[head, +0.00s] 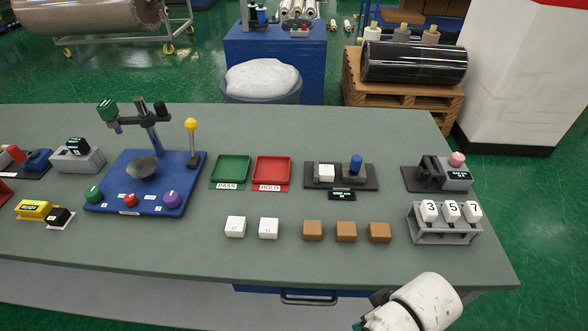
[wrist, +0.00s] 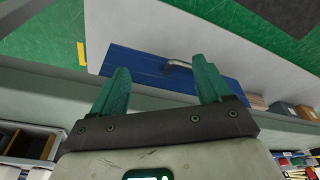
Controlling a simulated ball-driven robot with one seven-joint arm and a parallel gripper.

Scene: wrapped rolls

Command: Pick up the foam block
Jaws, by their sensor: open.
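No block is clearly marked as foam. Three plain brown blocks stand in a row on the grey-green bench (head: 280,132) in the head view: a left one (head: 313,231), a middle one (head: 346,231) and a right one (head: 379,232). Two white blocks, a left one (head: 235,227) and a right one (head: 268,229), stand to their left with faint marks. My gripper (wrist: 161,68) shows two green fingers, spread apart and empty, in the wrist view. In the head view my white arm is low at the right, in front of the bench and clear of the blocks; the fingers are hidden there.
A green PASS tray (head: 231,170) and a red HOLD tray (head: 272,172) lie behind the white blocks. A dark fixture (head: 361,184) stands behind the brown blocks, a numbered rack (head: 445,235) to their right. A blue drawer (wrist: 150,70) with a handle faces my gripper.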

